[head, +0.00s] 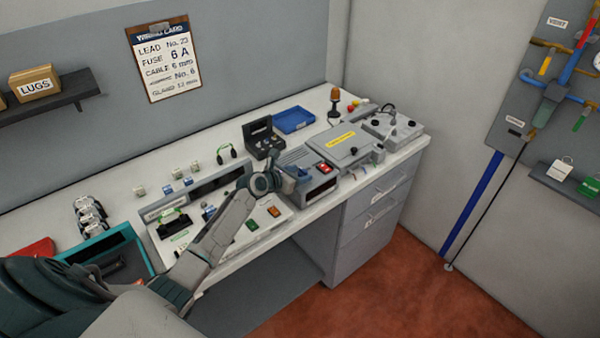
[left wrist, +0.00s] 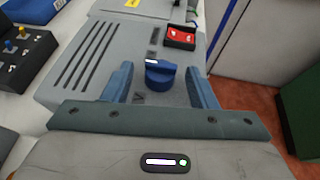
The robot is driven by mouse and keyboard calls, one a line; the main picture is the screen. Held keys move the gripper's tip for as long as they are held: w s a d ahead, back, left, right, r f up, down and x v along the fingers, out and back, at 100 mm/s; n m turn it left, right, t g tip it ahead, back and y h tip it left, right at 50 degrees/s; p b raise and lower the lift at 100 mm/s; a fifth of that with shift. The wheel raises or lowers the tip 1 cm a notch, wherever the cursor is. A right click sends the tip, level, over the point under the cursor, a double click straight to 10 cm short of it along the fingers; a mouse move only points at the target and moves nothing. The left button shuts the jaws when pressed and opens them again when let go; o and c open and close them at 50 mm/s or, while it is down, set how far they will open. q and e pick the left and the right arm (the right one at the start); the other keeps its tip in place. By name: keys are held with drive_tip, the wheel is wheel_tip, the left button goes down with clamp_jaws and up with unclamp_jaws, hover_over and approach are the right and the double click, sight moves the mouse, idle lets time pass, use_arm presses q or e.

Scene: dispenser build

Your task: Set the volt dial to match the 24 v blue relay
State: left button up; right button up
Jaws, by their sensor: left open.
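The volt dial (left wrist: 160,74) is a blue knob with a white mark, on the top face of a grey unit (left wrist: 85,55). My left gripper (left wrist: 161,86) is open, its two blue fingers apart on either side of the dial, with gaps visible between them and the knob. In the head view my left arm reaches over the bench and its gripper (head: 290,172) is at the grey unit (head: 322,184); the dial is hard to make out there. A small blue block (head: 209,213), possibly the blue relay, is on the light panel; its label is too small to read.
A red rocker switch (left wrist: 180,37) is on the same unit beyond the dial. A black box with knobs (left wrist: 22,55) is to the left. A blue tray (head: 294,120) and a yellow-labelled grey box (head: 345,145) are farther back. A teal tray (head: 140,240) is at front left.

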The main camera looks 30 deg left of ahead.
use_arm(q)
drive_tip(key=shift+w+d+f, duration=0.15)
drive_tip(key=shift+w+f, duration=0.05)
drive_tip(key=shift+w, duration=0.25)
drive_tip(key=c, duration=1)
drive_tip(key=shift+o, duration=0.2)
drive_tip(key=shift+f+h+b, duration=0.1)
drive_tip(key=shift+h+b, duration=0.2)
drive_tip(key=shift+b, duration=0.25)
drive_tip(key=m+g+h+b, duration=0.2)
drive_tip(key=m+b, duration=0.1)
drive_tip(key=b, duration=0.1)
drive_tip(key=m+g+h+b, duration=0.2)
drive_tip(key=m+h+b, duration=0.1)
drive_tip(key=b, duration=0.1)
drive_tip(key=w+a+m+g+h+b, duration=0.1)
drive_tip(key=m+g+h+b, duration=0.2)
drive_tip(key=b, duration=0.1)
drive_tip(key=shift+m, duration=0.4)
drive_tip(key=shift+m+g+h+b, duration=0.5)
drive_tip(key=shift+m+g+b, duration=0.6)
drive_tip(key=shift+g+b, duration=0.15)
